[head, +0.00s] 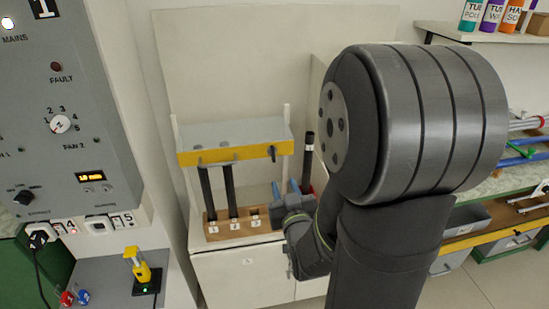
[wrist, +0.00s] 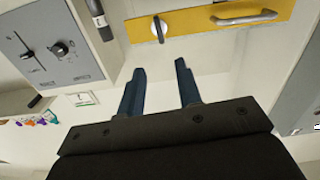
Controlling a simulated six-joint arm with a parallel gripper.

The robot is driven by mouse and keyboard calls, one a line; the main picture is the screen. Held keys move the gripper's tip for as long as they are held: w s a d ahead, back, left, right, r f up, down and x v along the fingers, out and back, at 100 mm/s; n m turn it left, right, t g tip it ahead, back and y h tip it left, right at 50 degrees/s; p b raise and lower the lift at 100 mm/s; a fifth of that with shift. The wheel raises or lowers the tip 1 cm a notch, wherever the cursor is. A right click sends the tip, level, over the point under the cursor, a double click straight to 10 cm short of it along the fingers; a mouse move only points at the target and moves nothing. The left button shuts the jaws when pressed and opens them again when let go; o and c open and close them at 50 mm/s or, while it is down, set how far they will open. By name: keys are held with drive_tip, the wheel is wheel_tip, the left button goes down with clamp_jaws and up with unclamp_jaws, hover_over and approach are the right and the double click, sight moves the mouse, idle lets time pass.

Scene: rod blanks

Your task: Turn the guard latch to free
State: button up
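The guard (head: 235,153) is a grey cover with a yellow front bar and a metal handle (head: 217,161), standing over the wooden rod block (head: 243,226). The guard latch (head: 271,153) is a small dark lever on a pale disc at the bar's right end. In the wrist view the latch (wrist: 159,29) is black, roughly upright, beyond my fingertips, with the handle (wrist: 245,18) to its right. My gripper (head: 284,186) is below the latch, fingers pointing up. In the wrist view my gripper (wrist: 160,68) is open, its blue fingers apart with nothing between them.
Dark rods (head: 229,190) stand in slots 1 and 2 under the guard. Another dark rod (head: 308,157) stands just right of my gripper. A grey control panel (head: 65,110) is at the left. My arm hides part of the right side.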

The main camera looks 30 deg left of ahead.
sight(274, 155)
drive_tip(key=x, duration=1.3)
drive_tip(key=shift+w+a, duration=0.2)
drive_tip(key=shift+w, duration=0.05)
drive_tip(key=shift+c, duration=0.2)
clamp_jaws()
